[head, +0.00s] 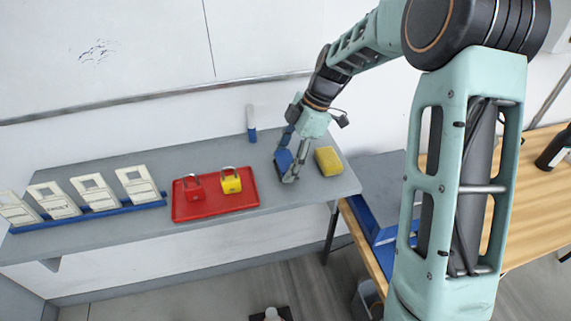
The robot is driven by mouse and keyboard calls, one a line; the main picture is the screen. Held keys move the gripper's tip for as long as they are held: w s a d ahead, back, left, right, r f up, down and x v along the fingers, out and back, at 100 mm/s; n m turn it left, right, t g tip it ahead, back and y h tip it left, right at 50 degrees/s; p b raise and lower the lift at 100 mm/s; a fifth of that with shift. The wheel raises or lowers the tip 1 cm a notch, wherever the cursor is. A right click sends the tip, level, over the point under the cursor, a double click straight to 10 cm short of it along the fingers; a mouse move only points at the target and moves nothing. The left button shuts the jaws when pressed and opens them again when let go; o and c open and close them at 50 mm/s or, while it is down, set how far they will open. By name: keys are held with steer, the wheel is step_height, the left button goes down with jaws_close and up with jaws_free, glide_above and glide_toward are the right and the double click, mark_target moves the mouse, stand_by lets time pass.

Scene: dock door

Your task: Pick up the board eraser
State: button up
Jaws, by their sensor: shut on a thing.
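The board eraser (283,161), a dark blue block, is between the fingers of my gripper (287,165) in the head view, over the right part of the grey shelf (240,155). My gripper points down and is shut on the eraser. The fingers partly hide the eraser. I cannot tell whether its underside touches the shelf.
A yellow sponge (328,160) lies close to the right of my gripper. A white and blue bottle (251,123) stands behind. A red tray (215,207) holds a red padlock (193,189) and a yellow padlock (230,183). Several white cards stand in a blue rack (98,213).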

steer(key=s+d+r+b, duration=0.2)
steer(key=s+d+r, duration=0.3)
steer(key=s+r, duration=0.6)
steer(key=shift+s+r, duration=0.4)
steer(key=shift+s, duration=0.65)
